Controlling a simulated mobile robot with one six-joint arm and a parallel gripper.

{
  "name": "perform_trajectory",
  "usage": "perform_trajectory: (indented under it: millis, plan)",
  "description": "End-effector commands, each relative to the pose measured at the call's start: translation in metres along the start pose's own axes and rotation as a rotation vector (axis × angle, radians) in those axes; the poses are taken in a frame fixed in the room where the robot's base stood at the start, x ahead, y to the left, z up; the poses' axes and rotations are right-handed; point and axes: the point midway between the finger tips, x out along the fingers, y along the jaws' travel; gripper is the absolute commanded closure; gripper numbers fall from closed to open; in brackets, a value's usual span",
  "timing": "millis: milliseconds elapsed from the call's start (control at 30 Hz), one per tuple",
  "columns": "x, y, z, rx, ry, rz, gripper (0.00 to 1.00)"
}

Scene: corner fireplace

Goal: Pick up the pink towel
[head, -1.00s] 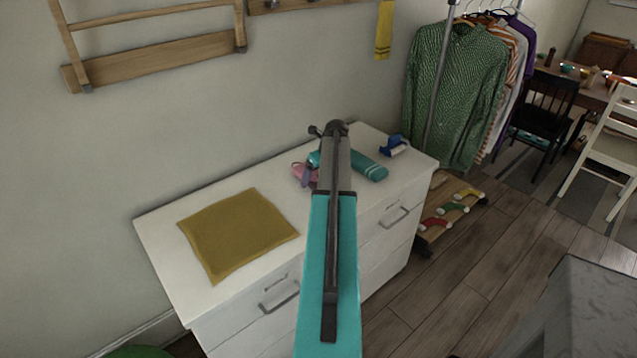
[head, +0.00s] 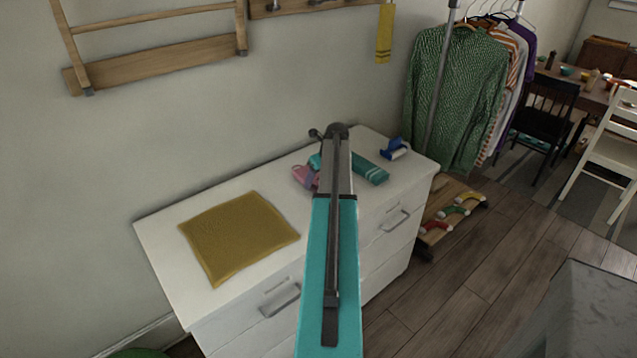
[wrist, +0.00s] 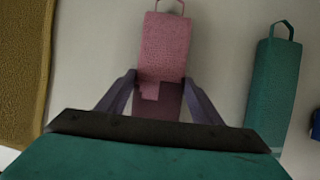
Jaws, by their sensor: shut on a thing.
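The pink towel (wrist: 163,48) is a folded strip with a hanging loop at its far end. My gripper (wrist: 160,88) has one purple finger against each long side of its near end and is shut on it. In the head view the pink towel (head: 303,176) shows at the left of my arm, over the white dresser top. My arm hides part of it and most of the gripper. I cannot tell whether the towel touches the dresser.
A teal towel (head: 370,169) lies to the right on the dresser (head: 165,225), with a blue object (head: 394,149) beyond it. A mustard cloth (head: 238,236) lies flat on the left. A wall stands behind, with a wooden rack (head: 160,60) above.

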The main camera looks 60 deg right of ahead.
Motion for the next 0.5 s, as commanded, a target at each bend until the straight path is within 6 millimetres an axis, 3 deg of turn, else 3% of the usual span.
perform_trajectory:
  millis: [267,500]
  plan:
    - [-0.010,0.000,0.005,-0.001,-0.001,-0.001,0.67]
    - [-0.033,0.000,0.014,-0.001,-0.002,-0.001,0.67]
